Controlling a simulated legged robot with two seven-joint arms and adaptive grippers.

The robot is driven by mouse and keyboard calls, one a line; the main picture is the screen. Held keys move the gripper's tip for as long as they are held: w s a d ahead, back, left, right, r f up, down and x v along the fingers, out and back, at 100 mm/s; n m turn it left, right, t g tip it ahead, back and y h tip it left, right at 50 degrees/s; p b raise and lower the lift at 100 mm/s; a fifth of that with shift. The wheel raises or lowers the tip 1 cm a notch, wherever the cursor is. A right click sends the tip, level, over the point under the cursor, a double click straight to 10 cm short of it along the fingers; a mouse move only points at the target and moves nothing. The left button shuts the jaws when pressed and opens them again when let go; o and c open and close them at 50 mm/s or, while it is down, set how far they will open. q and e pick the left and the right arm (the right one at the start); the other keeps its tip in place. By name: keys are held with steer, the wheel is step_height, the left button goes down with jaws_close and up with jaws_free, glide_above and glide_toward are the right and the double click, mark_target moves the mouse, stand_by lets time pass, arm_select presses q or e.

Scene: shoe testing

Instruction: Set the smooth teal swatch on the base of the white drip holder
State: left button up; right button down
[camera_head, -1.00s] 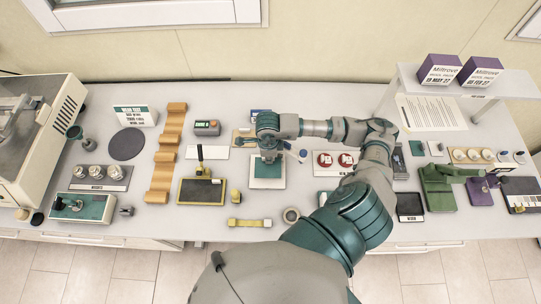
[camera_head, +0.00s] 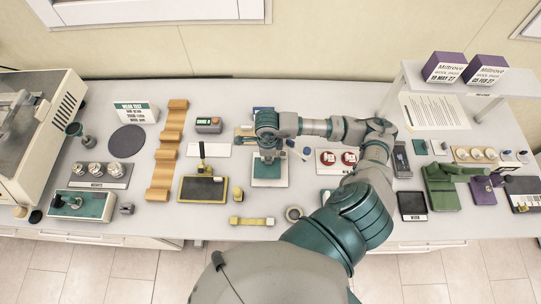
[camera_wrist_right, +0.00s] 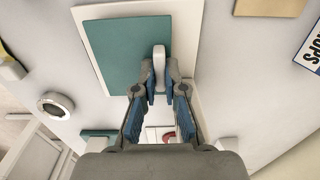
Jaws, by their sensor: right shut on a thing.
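The smooth teal swatch (camera_wrist_right: 118,55) is a flat teal rectangle in the right wrist view, with a pale upright tab. It lies over the white base of the drip holder (camera_wrist_right: 187,28), whose white margin shows around it. From this angle I cannot tell whether the swatch touches the base. My right gripper (camera_wrist_right: 160,82) is shut on the swatch's pale tab. In the head view the swatch (camera_head: 268,172) shows below my right gripper (camera_head: 268,153), whose wrist hides the fingertips and part of the base. My left gripper is not in view.
A black-topped tray (camera_head: 203,190) and a small yellow weight (camera_head: 238,195) stand to the left. A yellow bar (camera_head: 252,221) and a ring (camera_head: 294,213) lie in front. A card with red discs (camera_head: 326,160) lies to the right, partly behind my arm.

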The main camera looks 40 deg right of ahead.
steer(key=shift+a, duration=0.15)
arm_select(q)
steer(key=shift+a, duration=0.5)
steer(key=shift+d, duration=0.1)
arm_select(e)
steer(key=shift+d, duration=0.25)
steer(key=shift+d+b, duration=0.3)
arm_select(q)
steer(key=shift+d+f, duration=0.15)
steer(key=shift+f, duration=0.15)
arm_select(e)
steer(key=shift+s+a, duration=0.1)
steer(key=shift+a, duration=0.05)
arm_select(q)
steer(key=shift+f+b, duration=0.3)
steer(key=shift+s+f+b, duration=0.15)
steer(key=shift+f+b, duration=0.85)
arm_select(e)
steer(key=shift+f, duration=1.05)
